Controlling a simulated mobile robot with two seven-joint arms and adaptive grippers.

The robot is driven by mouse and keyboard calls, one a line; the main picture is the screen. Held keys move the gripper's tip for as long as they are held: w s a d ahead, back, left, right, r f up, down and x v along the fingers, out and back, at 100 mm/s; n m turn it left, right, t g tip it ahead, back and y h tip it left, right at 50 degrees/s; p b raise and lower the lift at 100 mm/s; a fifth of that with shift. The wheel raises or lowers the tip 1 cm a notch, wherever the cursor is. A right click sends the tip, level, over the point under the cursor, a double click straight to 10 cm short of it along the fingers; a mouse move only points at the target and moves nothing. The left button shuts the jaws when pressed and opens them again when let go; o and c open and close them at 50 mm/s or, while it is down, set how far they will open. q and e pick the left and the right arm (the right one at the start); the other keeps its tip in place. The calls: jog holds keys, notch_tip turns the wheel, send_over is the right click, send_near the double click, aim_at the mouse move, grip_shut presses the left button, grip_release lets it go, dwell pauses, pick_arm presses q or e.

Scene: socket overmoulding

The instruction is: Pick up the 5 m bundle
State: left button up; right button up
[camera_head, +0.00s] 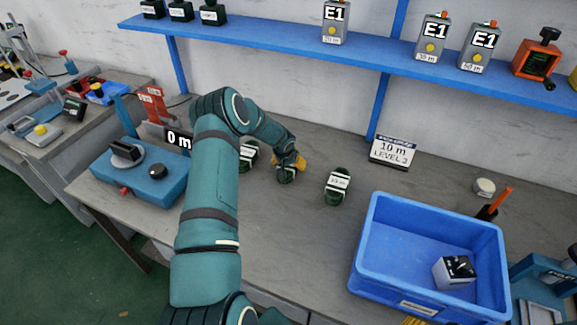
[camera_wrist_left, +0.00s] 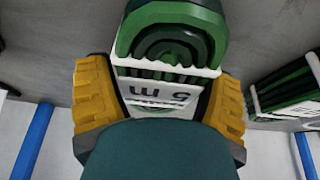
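The 5 m bundle (camera_wrist_left: 165,85), green coils with a white label band, sits between the two yellow fingers of my left gripper (camera_wrist_left: 160,100) in the left wrist view. Its "5 m" label appears upside down. The fingers lie close along both sides of the label band; I cannot tell whether they press on it. In the head view my left gripper (camera_head: 290,164) is low over the workbench at this green bundle (camera_head: 286,175), partly hidden by the gripper. Whether the bundle rests on the bench is unclear. My right gripper is not in view.
Another green bundle (camera_head: 337,187) stands to the right and one (camera_head: 249,154) to the left, partly behind my arm. A blue bin (camera_head: 365,245) holding a small box is at the right. A "10 m LEVEL 2" sign (camera_head: 393,152) stands behind. A blue shelf (camera_head: 290,48) runs above.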

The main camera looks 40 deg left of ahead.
pick_arm(q)
jog(key=c, duration=0.7)
jog(key=shift+o, duration=0.2)
jog(key=shift+r, duration=0.15)
